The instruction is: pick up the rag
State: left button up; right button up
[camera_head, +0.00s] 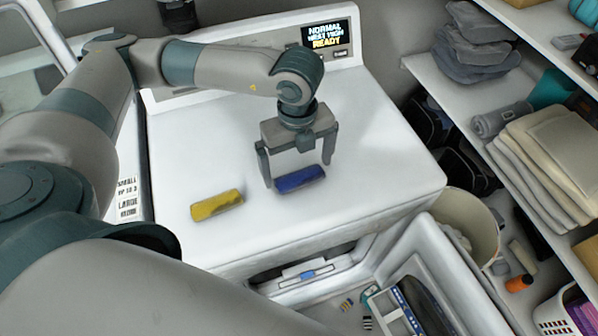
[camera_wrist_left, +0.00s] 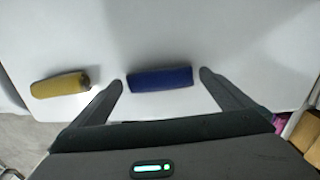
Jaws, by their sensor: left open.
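A blue rolled cloth (camera_head: 300,180) lies on the white top of the washing machine (camera_head: 375,135). A yellow rolled cloth (camera_head: 217,204) with a dark end lies to its left. I cannot tell which of the two is the rag. My left gripper (camera_head: 297,173) points down over the blue roll, its jaws open and empty, one finger towards each end of the roll. In the left wrist view the blue roll (camera_wrist_left: 160,79) lies between the fingertips, and the yellow roll (camera_wrist_left: 60,85) is outside the left finger. Contact with the blue roll cannot be told. My right gripper is not in view.
Shelves at the right hold folded beige towels (camera_head: 550,150), a grey roll (camera_head: 502,119) and grey folded cloths (camera_head: 474,45). A cream bin (camera_head: 470,215) stands beside the machine. The machine's control panel (camera_head: 326,38) rises behind. The machine's top is otherwise clear.

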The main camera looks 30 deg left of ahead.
pick_arm(q)
jog(key=shift+f, duration=0.65)
jog(key=c, duration=0.7)
jog(key=shift+c, duration=0.2)
jog(key=shift+r, duration=0.2)
